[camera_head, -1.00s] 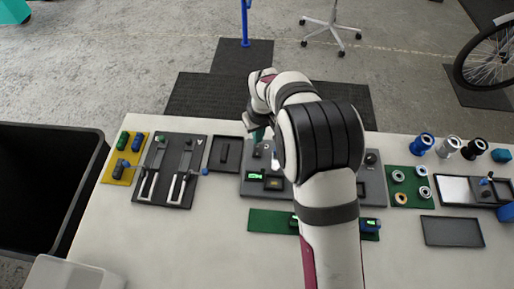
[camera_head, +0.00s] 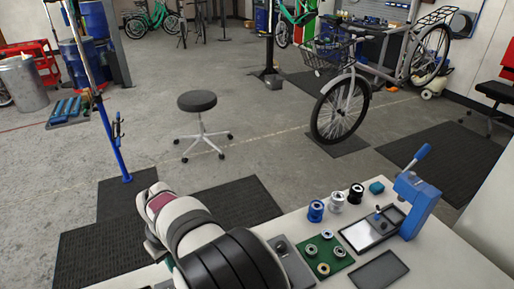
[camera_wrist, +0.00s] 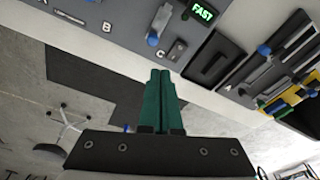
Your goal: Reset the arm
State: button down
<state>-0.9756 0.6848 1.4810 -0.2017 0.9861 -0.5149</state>
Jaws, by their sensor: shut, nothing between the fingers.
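My gripper (camera_wrist: 160,76) shows in the wrist view as two green fingers pressed together, with nothing between them.
A green board (camera_head: 322,259) with several rings, several spools (camera_head: 337,202), a dark tray (camera_head: 378,270) and a blue press (camera_head: 416,205) stand on the table. A stool (camera_head: 197,103) and a bicycle (camera_head: 345,105) stand on the floor beyond.

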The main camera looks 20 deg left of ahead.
jog(key=d+r+m, duration=0.5)
jog(key=d, duration=0.7)
jog(key=d+r+m, duration=0.5)
jog(key=d+r, duration=0.1)
jog(key=d, duration=0.7)
jog(key=s+d+f+m, duration=0.1)
jog(key=s+d+m, duration=0.8)
jog(key=s+d, duration=0.4)
jog(key=shift+s+g, duration=0.3)
jog(key=shift+s, duration=0.15)
